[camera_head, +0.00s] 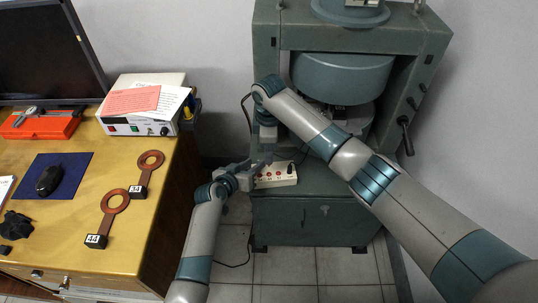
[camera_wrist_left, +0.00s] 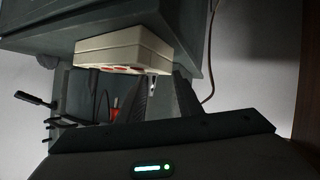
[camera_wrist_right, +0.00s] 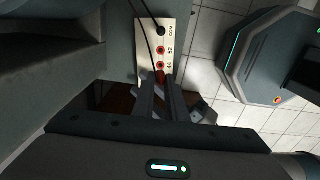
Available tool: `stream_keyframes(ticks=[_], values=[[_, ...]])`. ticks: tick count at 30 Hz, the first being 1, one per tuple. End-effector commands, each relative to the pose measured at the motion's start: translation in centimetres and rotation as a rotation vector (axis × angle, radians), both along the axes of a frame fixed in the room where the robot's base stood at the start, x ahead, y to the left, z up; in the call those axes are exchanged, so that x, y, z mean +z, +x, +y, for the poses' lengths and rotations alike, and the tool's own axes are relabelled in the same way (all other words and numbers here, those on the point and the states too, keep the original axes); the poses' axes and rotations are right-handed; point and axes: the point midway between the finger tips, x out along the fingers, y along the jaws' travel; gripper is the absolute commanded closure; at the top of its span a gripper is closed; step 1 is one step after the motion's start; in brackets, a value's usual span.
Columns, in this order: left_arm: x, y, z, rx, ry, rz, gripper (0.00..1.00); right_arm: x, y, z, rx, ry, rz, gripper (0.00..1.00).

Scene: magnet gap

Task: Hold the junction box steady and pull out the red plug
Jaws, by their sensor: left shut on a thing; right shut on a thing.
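The cream junction box (camera_head: 276,174) sits on the grey machine's ledge; it also shows in the left wrist view (camera_wrist_left: 122,46) and the right wrist view (camera_wrist_right: 147,45). My left gripper (camera_head: 247,176) is shut on the box's left end. My right gripper (camera_head: 266,154) is above the box, shut on the red plug (camera_wrist_right: 160,76). In the right wrist view, the red sockets marked 52 and 44 show, and a black plug (camera_wrist_right: 161,31) sits at COM.
A grey machine (camera_head: 310,215) stands behind and below the box, with a lever (camera_head: 406,135) on its right. A wooden desk (camera_head: 95,215) at left carries a power supply (camera_head: 140,125), a mouse and copper rings. Thin black cables run near the box.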

Motion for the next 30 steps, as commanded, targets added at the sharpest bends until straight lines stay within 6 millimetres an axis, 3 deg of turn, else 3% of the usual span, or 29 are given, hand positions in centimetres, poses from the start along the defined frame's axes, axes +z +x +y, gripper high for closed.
stream_keyframes(ticks=[1, 24, 25, 27, 30], values=[[-0.9, -0.4, 0.0, -0.002, 0.002, 0.016, 0.99, 0.1, 0.0, 0.0, 0.000, 0.000, -0.001, 1.00], [-0.9, -0.4, 0.0, -0.002, 0.002, 0.016, 0.99, 1.6, 0.0, 0.0, 0.000, -0.001, -0.001, 1.00], [-0.9, -0.4, 0.0, -0.002, 0.002, 0.016, 0.60, 1.6, 0.0, 0.0, 0.000, -0.001, 0.000, 1.00], [-0.8, -0.4, 0.0, -0.003, 0.003, 0.016, 0.46, 1.6, 0.0, 0.0, 0.000, 0.000, 0.000, 1.00], [-0.8, -0.4, 0.0, -0.004, 0.003, 0.014, 0.46, 1.6, 0.0, 0.0, 0.000, 0.000, 0.000, 1.00]])
